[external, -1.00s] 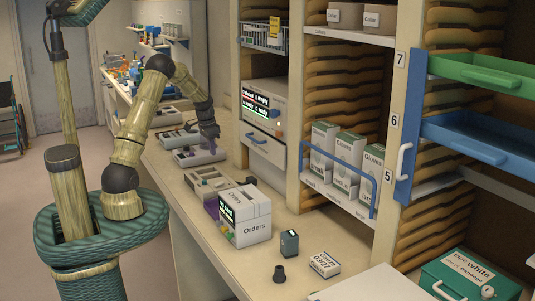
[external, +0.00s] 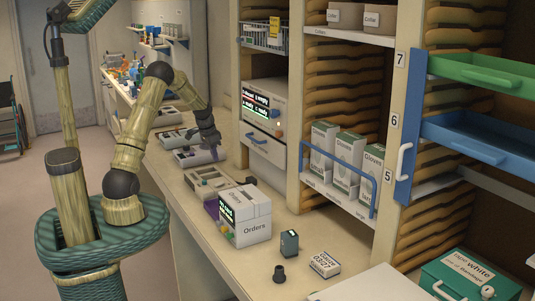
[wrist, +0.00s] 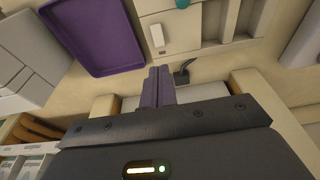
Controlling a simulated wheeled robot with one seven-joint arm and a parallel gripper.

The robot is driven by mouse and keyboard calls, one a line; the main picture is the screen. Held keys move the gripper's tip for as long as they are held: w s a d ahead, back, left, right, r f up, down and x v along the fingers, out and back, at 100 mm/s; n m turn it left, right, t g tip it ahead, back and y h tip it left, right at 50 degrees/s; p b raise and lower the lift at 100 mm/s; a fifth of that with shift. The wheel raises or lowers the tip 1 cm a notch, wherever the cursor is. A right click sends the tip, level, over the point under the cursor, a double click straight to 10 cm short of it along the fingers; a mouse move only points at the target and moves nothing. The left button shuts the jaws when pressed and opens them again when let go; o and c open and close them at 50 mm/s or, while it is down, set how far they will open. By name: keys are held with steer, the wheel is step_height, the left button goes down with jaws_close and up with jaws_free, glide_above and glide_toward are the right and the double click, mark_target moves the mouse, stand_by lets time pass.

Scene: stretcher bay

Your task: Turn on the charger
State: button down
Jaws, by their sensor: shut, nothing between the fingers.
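A pale charger-like unit (wrist: 185,25) is at the top of the wrist view, with a small white rocker switch (wrist: 157,36) on its face. My gripper (external: 213,151) is shut and empty, pointing down. In the wrist view its dark purple fingers (wrist: 158,86) are just below the unit's edge, apart from the switch in the picture. Whether the fingertips touch anything cannot be told.
A purple tray (wrist: 100,35) lies left of the unit in the wrist view. A black plug with a cable (wrist: 182,76) is just right of the fingers. A cabinet with a lit screen (external: 262,106) stands behind the counter. An Orders box (external: 254,229) is nearer the camera.

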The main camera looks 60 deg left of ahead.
mark_target(218, 184)
steer(key=p+x, duration=0.3)
steer(key=x, duration=0.7)
steer(key=shift+f+p, duration=0.2)
steer(key=shift+p, duration=0.2)
steer(key=shift+w+f, duration=0.1)
steer(key=shift+w+f+g, duration=0.1)
steer(key=shift+f+g, duration=0.15)
steer(key=shift+g, duration=0.15)
steer(key=shift+f, duration=0.1)
steer(key=shift+s, duration=0.3)
steer(key=shift+s+d, duration=0.1)
steer(key=shift+s, duration=0.55)
steer(key=shift+s, duration=0.1)
